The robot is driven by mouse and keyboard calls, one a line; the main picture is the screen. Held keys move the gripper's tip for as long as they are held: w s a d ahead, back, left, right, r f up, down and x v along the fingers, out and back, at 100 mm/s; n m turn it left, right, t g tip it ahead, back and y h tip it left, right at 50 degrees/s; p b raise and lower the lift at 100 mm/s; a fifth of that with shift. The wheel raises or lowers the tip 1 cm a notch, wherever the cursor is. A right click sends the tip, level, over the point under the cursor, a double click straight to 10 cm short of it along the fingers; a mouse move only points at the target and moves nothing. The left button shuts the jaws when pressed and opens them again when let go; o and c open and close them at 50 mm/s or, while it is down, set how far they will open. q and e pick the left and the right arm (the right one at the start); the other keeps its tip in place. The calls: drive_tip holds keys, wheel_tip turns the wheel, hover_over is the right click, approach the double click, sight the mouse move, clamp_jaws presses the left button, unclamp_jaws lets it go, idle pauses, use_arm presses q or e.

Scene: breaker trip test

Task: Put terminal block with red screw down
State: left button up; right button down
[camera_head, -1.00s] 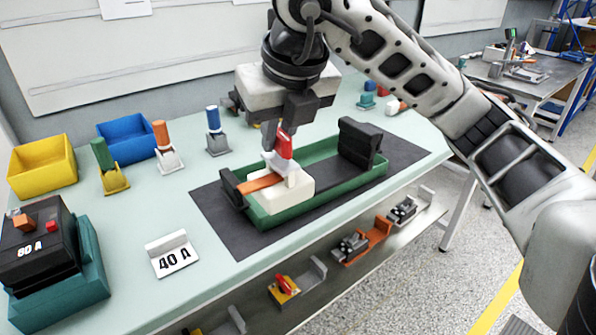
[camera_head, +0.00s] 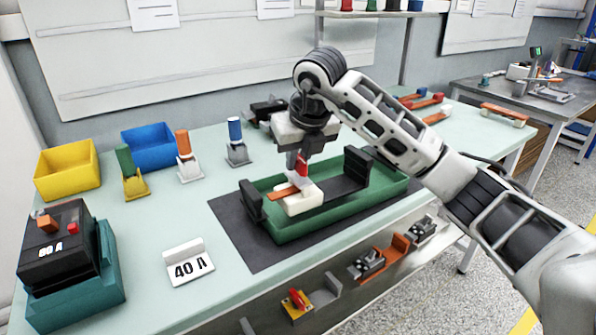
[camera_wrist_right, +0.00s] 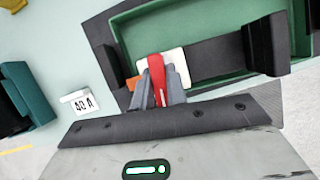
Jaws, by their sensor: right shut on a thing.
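The terminal block (camera_head: 302,204) is white with a copper strip (camera_head: 284,193) and a red screw (camera_head: 302,164) standing up. It is at the left end of the green tray (camera_head: 292,232), near the black left end post (camera_head: 252,203). I cannot tell if it rests on the tray floor. My right gripper (camera_head: 299,170) is above it, pointing down and shut on its red upper part. The red screw shows between the fingers in the right wrist view (camera_wrist_right: 157,80). My left gripper is not in view.
The tray stands on a dark mat (camera_head: 232,235). Left of it are a 40 A card (camera_head: 188,264) and a black 60 A breaker (camera_head: 58,245) on a teal stand. Several coloured-handled tools and yellow and blue bins (camera_head: 67,170) (camera_head: 150,147) stand behind.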

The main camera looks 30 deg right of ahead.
sight(298, 173)
wheel_tip(298, 173, down, 3)
drive_tip(key=shift+w+d, duration=0.1)
drive_tip(key=shift+w, duration=0.05)
drive_tip(key=shift+f, duration=0.15)
drive_tip(key=shift+f, duration=0.15)
drive_tip(key=c, duration=1.4)
unclamp_jaws()
drive_tip(key=shift+f, duration=0.1)
drive_tip(key=shift+r, duration=0.3)
drive_tip(key=v, duration=1.1)
drive_tip(key=shift+s+r, duration=0.2)
drive_tip(key=shift+r, duration=0.15)
